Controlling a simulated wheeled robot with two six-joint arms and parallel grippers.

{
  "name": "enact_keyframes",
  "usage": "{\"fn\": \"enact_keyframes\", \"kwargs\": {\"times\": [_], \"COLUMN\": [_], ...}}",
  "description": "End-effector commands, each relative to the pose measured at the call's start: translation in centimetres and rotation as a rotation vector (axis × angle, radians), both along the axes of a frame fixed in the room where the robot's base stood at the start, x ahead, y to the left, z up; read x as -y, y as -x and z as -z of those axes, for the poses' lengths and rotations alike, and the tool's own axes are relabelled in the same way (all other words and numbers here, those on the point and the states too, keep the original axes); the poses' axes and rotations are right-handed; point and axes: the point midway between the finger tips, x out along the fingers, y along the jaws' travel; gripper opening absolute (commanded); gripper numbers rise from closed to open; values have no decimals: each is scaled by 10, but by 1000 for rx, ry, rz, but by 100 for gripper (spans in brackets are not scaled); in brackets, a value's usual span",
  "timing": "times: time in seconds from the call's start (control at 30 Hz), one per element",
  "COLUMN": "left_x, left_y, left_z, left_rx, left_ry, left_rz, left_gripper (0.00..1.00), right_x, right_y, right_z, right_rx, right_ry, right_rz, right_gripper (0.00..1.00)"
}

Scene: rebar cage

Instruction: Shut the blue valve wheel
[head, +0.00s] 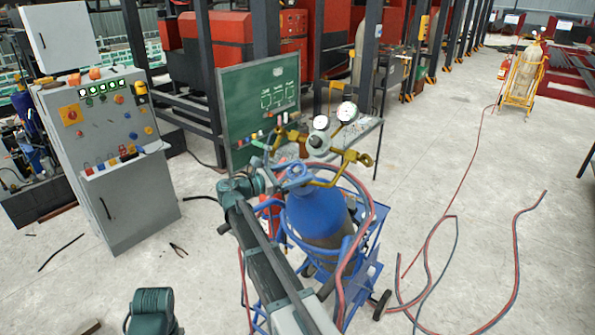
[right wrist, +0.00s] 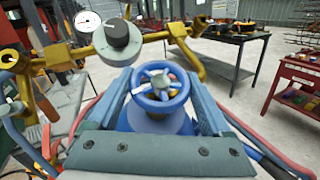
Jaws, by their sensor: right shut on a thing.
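The blue valve wheel (right wrist: 161,87) is a small spoked ring on top of the blue gas cylinder (head: 320,212). In the head view the wheel (head: 297,171) shows at the cylinder's top, partly covered by my right gripper (head: 284,177). In the right wrist view my right gripper (right wrist: 161,92) has one finger on each side of the wheel and is shut on its rim. The wheel's front face and hub are visible between the fingers.
Brass regulator fittings (head: 352,157) and gauges (head: 346,111) stand close behind the wheel. Red and blue hoses (head: 356,242) loop around the blue cylinder cart (head: 368,262). A green board (head: 259,100) stands behind, and a grey control cabinet (head: 120,180) at left. Floor at right is mostly open.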

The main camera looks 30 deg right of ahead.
Motion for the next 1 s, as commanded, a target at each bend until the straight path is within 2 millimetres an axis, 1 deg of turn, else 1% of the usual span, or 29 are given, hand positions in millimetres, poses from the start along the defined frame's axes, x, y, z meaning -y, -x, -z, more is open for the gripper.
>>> {"fn": "enact_keyframes", "kwargs": {"times": [0.03, 0.3, 0.5, 0.73, 1.0], "left_x": [0, 0, 0, 0, 0], "left_y": [0, 0, 0, 0, 0], "left_z": [-5, -17, -24, -28, -30], "left_rx": [0, 0, 0, 0, 0], "left_ry": [0, 0, 0, 0, 0], "left_rz": [0, 0, 0, 0, 0], "left_gripper": [76, 76, 76, 76, 76], "right_x": [0, 1, 1, 1, 1], "right_y": [-7, -5, -4, -2, -1], "right_z": [-4, -4, -4, -2, -1], "right_rx": [17, 114, 168, 205, 221], "right_ry": [-3, -42, -63, -77, -83], "right_rz": [38, 236, 344, 419, 449], "right_gripper": [28, 28, 28, 28, 28]}}
